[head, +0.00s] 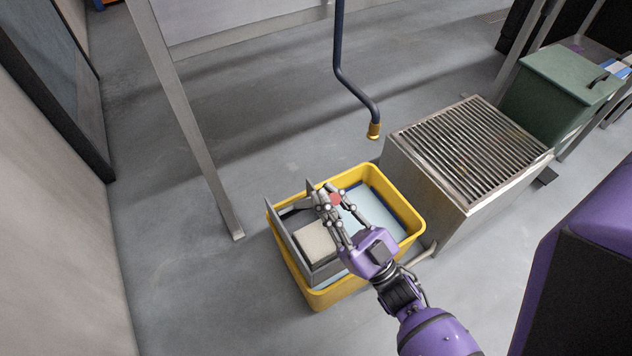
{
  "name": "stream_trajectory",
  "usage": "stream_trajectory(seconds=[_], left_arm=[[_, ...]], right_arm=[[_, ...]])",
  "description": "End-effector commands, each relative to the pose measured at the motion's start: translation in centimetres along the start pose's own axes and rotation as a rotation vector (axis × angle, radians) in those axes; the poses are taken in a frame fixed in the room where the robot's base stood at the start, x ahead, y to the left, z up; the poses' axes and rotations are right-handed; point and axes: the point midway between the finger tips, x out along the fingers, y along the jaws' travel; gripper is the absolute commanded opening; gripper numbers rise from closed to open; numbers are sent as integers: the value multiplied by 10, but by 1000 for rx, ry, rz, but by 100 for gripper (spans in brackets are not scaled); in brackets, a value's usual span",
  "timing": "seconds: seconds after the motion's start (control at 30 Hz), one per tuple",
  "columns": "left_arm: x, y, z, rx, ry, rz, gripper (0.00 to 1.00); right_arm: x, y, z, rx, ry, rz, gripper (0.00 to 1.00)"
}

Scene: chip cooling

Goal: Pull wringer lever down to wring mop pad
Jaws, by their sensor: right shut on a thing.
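A yellow bucket (416,218) stands on the floor with pale blue water (374,207) inside. A grey wringer (291,236) sits in its left part, and a beige mop pad (316,242) lies in the wringer. My right gripper (331,201) reaches in from the lower right over the bucket. Its fingers are shut around the red end of the wringer lever (335,199), above the wringer's far end. The fingers hide most of the lever, so its angle is hard to tell. My left gripper is out of view.
A metal box with a grated top (468,146) stands close to the bucket's right. A dark green lidded bin (563,90) is behind it. A dark hose with a brass nozzle (374,131) hangs beyond the bucket. A grey post (197,140) stands left; the floor there is clear.

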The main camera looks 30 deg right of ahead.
Motion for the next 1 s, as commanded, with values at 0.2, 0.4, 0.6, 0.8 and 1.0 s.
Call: stream_trajectory(seconds=[0.2,0.4,0.6,0.8,1.0], left_arm=[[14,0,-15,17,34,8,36],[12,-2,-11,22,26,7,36],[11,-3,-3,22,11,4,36],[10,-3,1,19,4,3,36],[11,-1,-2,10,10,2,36]], right_arm=[[-13,-1,2,-9,22,2,0],[-13,-1,1,-10,26,2,0],[-13,-1,1,-10,24,2,18],[-13,-1,1,-8,26,1,36],[-12,-2,1,-6,28,1,36]])
